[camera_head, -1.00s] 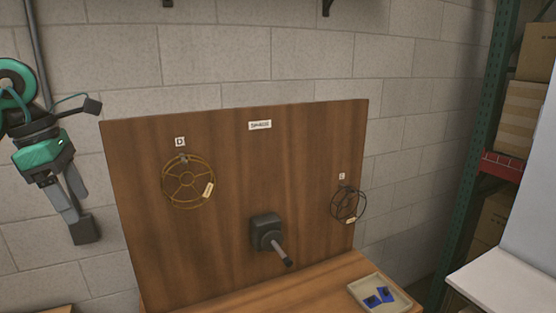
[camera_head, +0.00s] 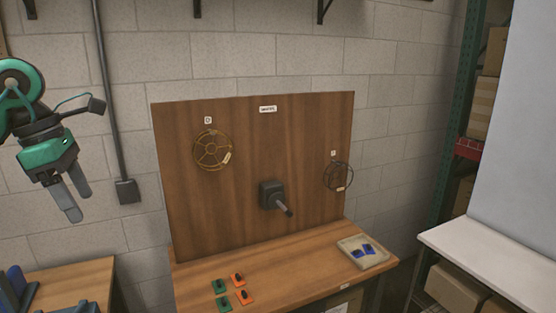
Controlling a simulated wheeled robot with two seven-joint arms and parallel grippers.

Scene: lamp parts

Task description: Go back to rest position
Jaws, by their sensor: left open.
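My left gripper (camera_head: 80,201) hangs at the left of the head view, in front of the block wall. Its two grey fingers are apart and nothing is between them. It is well clear of the wooden board and the bench. My right gripper is not in the view. A yellow-brown wire ring (camera_head: 199,151) hangs on the left of the upright wooden board (camera_head: 240,205). A black wire ring (camera_head: 327,180) hangs on the right of it. A dark block with a grey rod (camera_head: 271,194) sticks out of the board between them.
A wooden bench (camera_head: 300,272) stands below the board. On it are green and orange pieces (camera_head: 238,280) and a beige tray (camera_head: 347,246) with blue items. A side table with blue items (camera_head: 16,282) is at lower left, a white table (camera_head: 480,255) at right.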

